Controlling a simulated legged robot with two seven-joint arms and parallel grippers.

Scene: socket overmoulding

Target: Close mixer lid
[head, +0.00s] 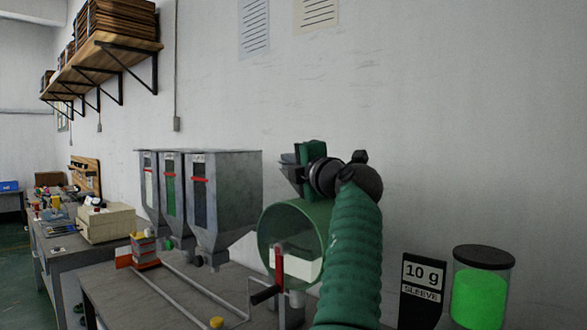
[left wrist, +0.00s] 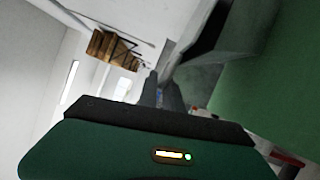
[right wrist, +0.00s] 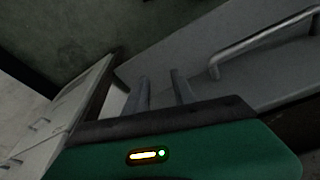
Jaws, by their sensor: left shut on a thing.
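The mixer is a green drum (head: 296,222) on the bench, with a pale panel inside its round front. My left arm reaches up over its right side. My left gripper (head: 291,172) is at the top of the drum, and its dark grey fingers point left. It also shows in the left wrist view (left wrist: 161,88), shut on what seems to be the mixer lid; the contact is too small and dark to make out. The drum's green side (left wrist: 275,90) fills the right of that view. My right gripper (right wrist: 160,90) is open and empty, outside the head view.
Three grey hoppers (head: 230,190) stand left of the mixer. A red lever (head: 278,265) is at the drum's front. A 10 g sleeve sign (head: 422,285) and a jar of green material (head: 481,295) are at the right. In the right wrist view, a metal rail (right wrist: 260,40) runs along the bench.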

